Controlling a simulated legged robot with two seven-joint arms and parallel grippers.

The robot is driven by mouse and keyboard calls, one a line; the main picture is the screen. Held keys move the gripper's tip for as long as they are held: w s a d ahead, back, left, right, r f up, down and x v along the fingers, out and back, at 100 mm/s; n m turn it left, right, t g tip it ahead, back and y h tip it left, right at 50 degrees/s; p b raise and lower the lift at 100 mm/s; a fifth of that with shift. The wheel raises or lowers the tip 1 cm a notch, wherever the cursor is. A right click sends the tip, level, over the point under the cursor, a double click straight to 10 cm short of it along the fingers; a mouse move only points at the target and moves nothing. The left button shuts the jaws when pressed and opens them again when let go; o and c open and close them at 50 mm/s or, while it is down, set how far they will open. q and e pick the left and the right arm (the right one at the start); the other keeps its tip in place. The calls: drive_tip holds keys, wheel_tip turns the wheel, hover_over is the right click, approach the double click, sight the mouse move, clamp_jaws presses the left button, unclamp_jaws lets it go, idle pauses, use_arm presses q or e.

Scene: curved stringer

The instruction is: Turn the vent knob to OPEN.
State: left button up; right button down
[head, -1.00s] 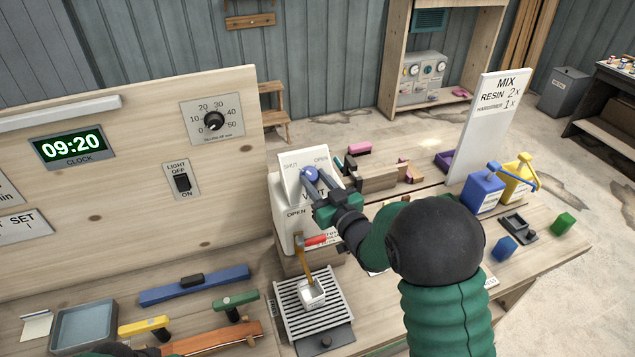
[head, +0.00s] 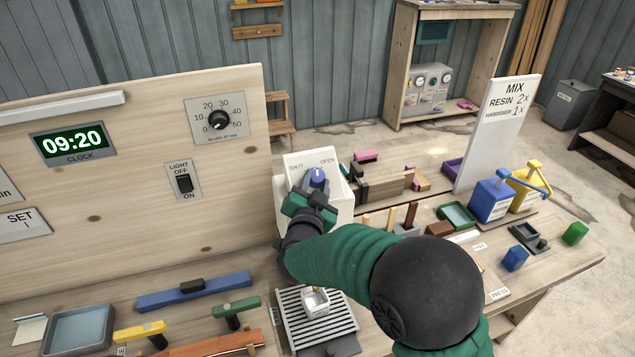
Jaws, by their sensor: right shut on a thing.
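The blue vent knob (head: 318,177) is on the sloped top of a white box (head: 296,163). The panel there reads SHUT on the left and OPEN on the right. The knob's pale mark points roughly up, between the two words. My right gripper (head: 314,190) is shut on the knob from the near side and hides its lower part. My right arm covers the front of the box and its lower lettering. My left gripper is not in view.
A slatted tray (head: 290,310) with a small white cup (head: 316,301) lies in front of the box. Wooden blocks stand close on the right. A white MIX sign (head: 495,130) and blue and yellow pump bottles are farther right. A tall wooden panel (head: 120,190) stands to the left.

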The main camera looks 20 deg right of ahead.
drive_tip(key=m+g+h+p, duration=0.1)
drive_tip(key=m, duration=0.1)
drive_tip(key=r+m+g+h+p, duration=0.1)
drive_tip(key=m+p, duration=0.1)
drive_tip(key=m+g+h+p, duration=0.1)
drive_tip(key=m+g+p, duration=0.1)
drive_tip(key=shift+w+a+r, duration=0.2)
drive_tip(key=shift+w+a, duration=0.05)
drive_tip(key=shift+w, duration=0.05)
drive_tip(key=shift+w+a+f+m+g+p, duration=0.1)
drive_tip(key=shift+w+m+g+p, duration=0.05)
drive_tip(key=shift+m+g+p, duration=1.1)
drive_tip(key=shift+m, duration=0.35)
drive_tip(key=c, duration=1.2)
unclamp_jaws()
drive_tip(key=shift+o, duration=1)
drive_tip(key=shift+f, duration=0.15)
drive_tip(key=b+v, duration=0.3)
drive_tip(key=v, duration=1.3)
drive_tip(key=shift+s+a+f+b, duration=0.25)
drive_tip(key=shift+s+a+b, duration=0.1)
drive_tip(key=shift+a, duration=0.1)
